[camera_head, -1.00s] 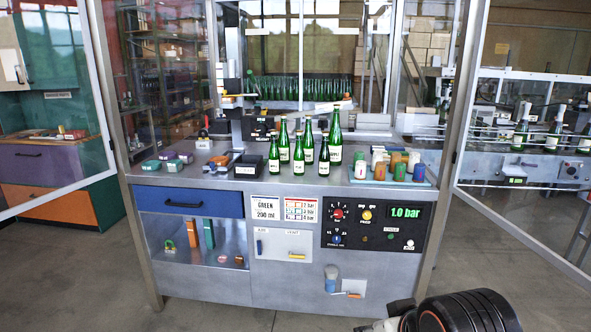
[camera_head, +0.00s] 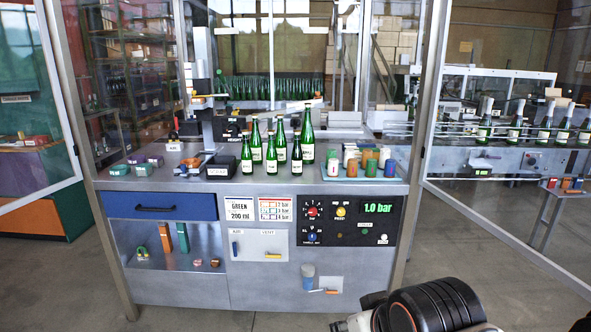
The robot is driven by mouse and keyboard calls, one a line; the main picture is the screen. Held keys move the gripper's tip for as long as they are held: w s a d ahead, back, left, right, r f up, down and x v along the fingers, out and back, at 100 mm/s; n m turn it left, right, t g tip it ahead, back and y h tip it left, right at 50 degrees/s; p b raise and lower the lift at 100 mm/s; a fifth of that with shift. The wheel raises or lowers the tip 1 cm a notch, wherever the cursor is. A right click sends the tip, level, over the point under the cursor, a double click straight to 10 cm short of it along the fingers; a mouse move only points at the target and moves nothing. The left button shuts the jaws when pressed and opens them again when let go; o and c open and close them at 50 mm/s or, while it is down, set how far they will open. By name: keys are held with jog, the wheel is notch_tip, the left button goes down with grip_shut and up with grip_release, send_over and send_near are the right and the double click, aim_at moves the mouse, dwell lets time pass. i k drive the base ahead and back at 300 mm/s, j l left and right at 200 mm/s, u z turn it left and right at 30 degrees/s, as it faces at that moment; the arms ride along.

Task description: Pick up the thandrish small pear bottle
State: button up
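Several green bottles with pale labels stand upright in a cluster on the metal bench top. Shorter ones are at the front: a left bottle (camera_head: 246,158), a middle bottle (camera_head: 271,164) and a right bottle (camera_head: 296,160). Taller ones stand behind: a left one (camera_head: 256,135), a middle one (camera_head: 280,140) and a right one (camera_head: 307,130). The label text is too small to read, so I cannot tell which is the thandrish small pear bottle. Part of my black arm shows at the lower right, well in front of the bench; my gripper's fingers do not show.
A blue tray (camera_head: 336,179) with coloured capsules stands right of the bottles; a black bin (camera_head: 221,168) is to their left. Open glass doors (camera_head: 501,220) flank the bench. A conveyor with bottles runs at right. The floor in front (camera_head: 200,318) is clear.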

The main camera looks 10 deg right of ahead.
aim_at(272, 158)
jog(key=i+j+z, duration=0.35)
jog(key=i, duration=0.35)
jog(key=i+j+z, duration=0.35)
jog(key=i+j, duration=0.25)
jog(key=i+j+z, duration=0.35)
jog(key=i+j, duration=0.2)
jog(key=j, duration=0.35)
